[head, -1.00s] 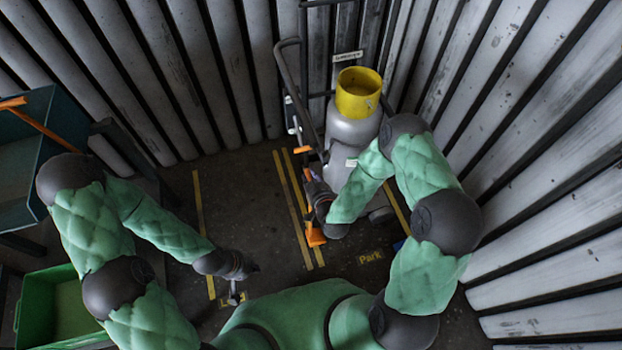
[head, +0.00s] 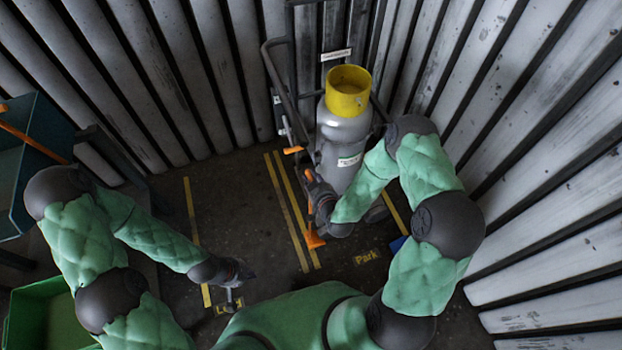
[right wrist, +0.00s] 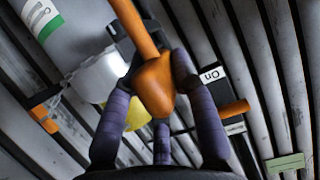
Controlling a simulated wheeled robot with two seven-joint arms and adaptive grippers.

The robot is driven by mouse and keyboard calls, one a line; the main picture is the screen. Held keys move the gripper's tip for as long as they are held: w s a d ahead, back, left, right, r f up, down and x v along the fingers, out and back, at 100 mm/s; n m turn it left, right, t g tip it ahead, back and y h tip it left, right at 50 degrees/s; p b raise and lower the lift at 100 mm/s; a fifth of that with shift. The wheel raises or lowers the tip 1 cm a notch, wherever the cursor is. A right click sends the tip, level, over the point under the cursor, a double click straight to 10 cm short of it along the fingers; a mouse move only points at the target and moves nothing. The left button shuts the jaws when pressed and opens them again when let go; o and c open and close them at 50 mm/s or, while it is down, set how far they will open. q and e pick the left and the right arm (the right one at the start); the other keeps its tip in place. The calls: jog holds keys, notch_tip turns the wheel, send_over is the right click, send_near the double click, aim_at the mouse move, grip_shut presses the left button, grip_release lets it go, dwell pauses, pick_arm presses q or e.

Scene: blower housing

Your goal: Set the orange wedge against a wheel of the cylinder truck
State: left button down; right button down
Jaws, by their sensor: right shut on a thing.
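The orange wedge (head: 314,239) shows low on the floor beside the yellow lines, just left of my right gripper (head: 320,200). In the right wrist view my right gripper (right wrist: 160,95) is shut on the rounded end of its orange handle (right wrist: 136,28). The grey cylinder (head: 342,135) with a yellow collar (head: 349,91) stands on the dark-framed truck (head: 276,68) behind that gripper. A dark wheel (head: 376,212) shows partly at its right; my arm hides the near wheel area, so wedge contact cannot be told. My left gripper (head: 240,273) is low at left, its fingers unclear.
Yellow floor lines (head: 285,205) run beside the truck, with a "Park" marking (head: 367,257) in front. Corrugated walls (head: 540,190) close in behind and right. A green bin (head: 40,320) and a dark teal tray (head: 30,150) stand left. Open floor lies between my arms.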

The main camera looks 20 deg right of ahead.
jog(key=shift+w+r, duration=0.1)
jog(key=c, duration=0.9)
grip_release()
jog(key=shift+c, duration=0.2)
jog(key=shift+s, duration=0.2)
jog(key=shift+s, duration=0.25)
jog(key=v, duration=1.1)
